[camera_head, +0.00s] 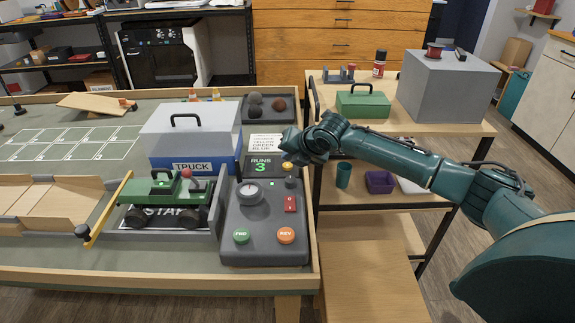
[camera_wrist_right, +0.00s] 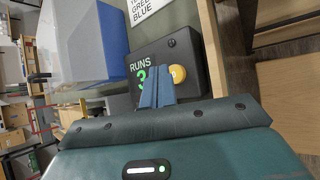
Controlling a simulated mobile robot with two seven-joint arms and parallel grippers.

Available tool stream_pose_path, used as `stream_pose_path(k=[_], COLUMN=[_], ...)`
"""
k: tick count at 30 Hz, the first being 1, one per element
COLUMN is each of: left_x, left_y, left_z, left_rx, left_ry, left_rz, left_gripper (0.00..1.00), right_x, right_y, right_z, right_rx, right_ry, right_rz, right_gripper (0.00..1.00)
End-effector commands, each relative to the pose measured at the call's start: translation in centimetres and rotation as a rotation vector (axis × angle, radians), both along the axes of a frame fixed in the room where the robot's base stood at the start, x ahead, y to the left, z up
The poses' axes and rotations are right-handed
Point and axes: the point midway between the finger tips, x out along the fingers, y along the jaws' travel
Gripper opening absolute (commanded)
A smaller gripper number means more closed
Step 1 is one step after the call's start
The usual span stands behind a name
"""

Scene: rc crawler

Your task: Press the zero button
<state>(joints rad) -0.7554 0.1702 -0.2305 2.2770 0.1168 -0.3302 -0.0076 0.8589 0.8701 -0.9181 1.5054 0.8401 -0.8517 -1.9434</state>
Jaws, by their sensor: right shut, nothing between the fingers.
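The zero button looks to be the round yellow button (camera_wrist_right: 178,75) beside the green "3" on the black RUNS box (camera_wrist_right: 188,55). In the head view the yellow button (camera_head: 287,165) shows just below my right gripper, and the RUNS box (camera_head: 258,168) stands behind the grey control panel. My right gripper (camera_head: 288,152) is shut and empty. In the wrist view its blue fingers (camera_wrist_right: 157,90) are close together just left of the button and cover part of the display. I cannot tell whether they touch the box. My left gripper is not in view.
The control panel (camera_head: 235,222) carries a dial, a red switch, and green FWD and orange REV buttons. A green crawler (camera_head: 165,190) sits on the START pad to its left. A blue TRUCK bin (camera_head: 190,140) stands behind. The table's right edge is close to the panel.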

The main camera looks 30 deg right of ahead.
Motion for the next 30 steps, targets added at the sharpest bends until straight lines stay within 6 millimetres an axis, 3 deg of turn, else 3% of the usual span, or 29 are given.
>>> stream_pose_path(k=[30], left_x=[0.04], left_y=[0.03], left_z=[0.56], left_rx=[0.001], left_ry=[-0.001], left_rz=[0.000], left_gripper=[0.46], right_x=[-0.01], right_y=[0.01], right_z=[-0.90], right_rx=[-0.001], right_ry=[0.001], right_rz=[-0.001], right_gripper=[0.00])
